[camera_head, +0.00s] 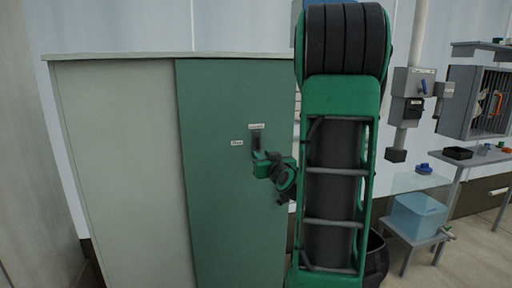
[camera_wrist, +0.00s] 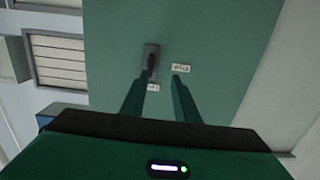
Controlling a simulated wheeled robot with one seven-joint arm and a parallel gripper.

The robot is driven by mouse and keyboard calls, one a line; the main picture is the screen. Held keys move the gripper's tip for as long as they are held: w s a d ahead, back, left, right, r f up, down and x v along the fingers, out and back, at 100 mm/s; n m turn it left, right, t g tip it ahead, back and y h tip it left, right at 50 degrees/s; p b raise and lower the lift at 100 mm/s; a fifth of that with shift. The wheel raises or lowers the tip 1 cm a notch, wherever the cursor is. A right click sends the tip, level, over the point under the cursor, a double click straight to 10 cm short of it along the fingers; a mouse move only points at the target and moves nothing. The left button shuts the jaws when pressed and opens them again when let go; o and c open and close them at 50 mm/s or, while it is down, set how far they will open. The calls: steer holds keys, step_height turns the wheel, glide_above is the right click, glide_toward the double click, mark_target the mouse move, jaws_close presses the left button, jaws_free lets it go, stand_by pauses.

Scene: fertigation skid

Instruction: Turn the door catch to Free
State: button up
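The door catch (camera_head: 257,143) is a small dark handle on a dark plate, on the green cabinet door (camera_head: 215,190). Its handle looks upright, in line with the upper label (camera_head: 256,126). A second label (camera_head: 237,142), which seems to read Free, is left of the catch. My gripper (camera_head: 262,158) is just below the catch. In the wrist view my gripper (camera_wrist: 161,77) is open, its fingers apart with nothing between them. The catch (camera_wrist: 151,62) shows just beyond the left finger's tip; I cannot tell whether they touch. The Free label (camera_wrist: 182,69) appears inverted beyond the right finger.
A pale panel (camera_head: 120,170) forms the cabinet's left part. My arm hides the area right of the door. Farther right are a grey switch box (camera_head: 412,82), an open-fronted cabinet (camera_head: 478,100) and a blue tub (camera_head: 417,216) on a stand.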

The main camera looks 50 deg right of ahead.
mark_target(258, 143)
steer(key=shift+m+h, duration=0.3)
steer(key=shift+h, duration=0.3)
steer(key=x, duration=0.7)
steer(key=d+x, duration=0.1)
steer(key=x, duration=0.3)
steer(key=shift+s+r, duration=0.3)
steer(key=shift+r, duration=0.1)
jaws_close()
